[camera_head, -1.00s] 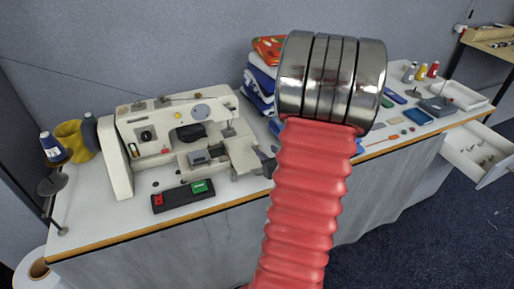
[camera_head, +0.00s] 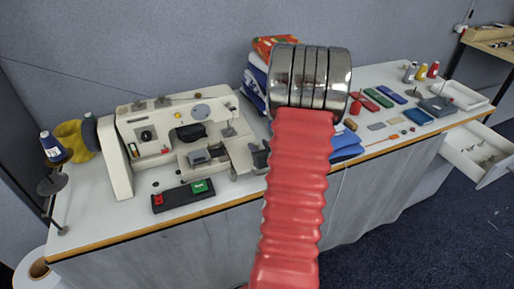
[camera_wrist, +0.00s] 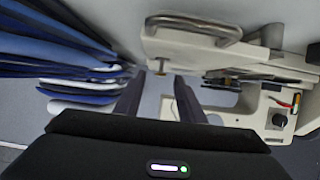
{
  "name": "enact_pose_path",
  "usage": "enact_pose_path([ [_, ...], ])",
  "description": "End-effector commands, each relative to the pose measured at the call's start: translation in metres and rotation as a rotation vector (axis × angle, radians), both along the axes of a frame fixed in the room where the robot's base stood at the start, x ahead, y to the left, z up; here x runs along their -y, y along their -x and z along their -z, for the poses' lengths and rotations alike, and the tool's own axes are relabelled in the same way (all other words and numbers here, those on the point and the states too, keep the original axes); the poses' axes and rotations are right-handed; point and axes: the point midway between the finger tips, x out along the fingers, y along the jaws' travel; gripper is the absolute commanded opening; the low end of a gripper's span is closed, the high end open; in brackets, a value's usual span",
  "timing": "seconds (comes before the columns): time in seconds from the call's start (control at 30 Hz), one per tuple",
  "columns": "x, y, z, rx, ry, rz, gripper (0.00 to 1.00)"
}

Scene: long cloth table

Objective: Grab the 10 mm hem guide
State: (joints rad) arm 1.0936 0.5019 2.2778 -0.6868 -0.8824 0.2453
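No label marking a 10 mm hem guide can be read in either view, so I cannot tell which piece it is. Small flat pieces lie on the right part of the table in the head view, among them a red one (camera_head: 363,104), a green one (camera_head: 378,97) and a blue one (camera_head: 392,95). My gripper (camera_wrist: 157,92) shows in the wrist view with its two dark fingers apart and nothing between them. It points between the folded cloths and the sewing machine. In the head view my arm hides most of it.
The sewing machine (camera_head: 165,140) stands on the left of the table, with a black switch box (camera_head: 180,196) in front. Folded cloths (camera_head: 256,80) are stacked behind my arm. Thread spools (camera_head: 421,71), a white tray (camera_head: 462,97) and an open drawer (camera_head: 475,150) are at right.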

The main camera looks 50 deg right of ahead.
Motion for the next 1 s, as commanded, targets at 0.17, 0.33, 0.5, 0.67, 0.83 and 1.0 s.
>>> enact_pose_path([
  [0.17, 0.003, -0.004, 0.002, 0.0, 0.0, 0.0, 0.36],
  [0.33, 0.012, -0.018, 0.009, -0.001, -0.001, 0.0, 0.36],
  [0.5, 0.022, -0.035, 0.016, 0.001, 0.001, 0.0, 0.36],
  [0.67, 0.026, -0.041, 0.02, 0.0, 0.0, 0.001, 0.36],
  [0.83, 0.026, -0.04, 0.019, 0.0, 0.0, 0.001, 0.36],
  [1.0, 0.026, -0.04, 0.019, 0.0, 0.0, 0.001, 0.36],
])
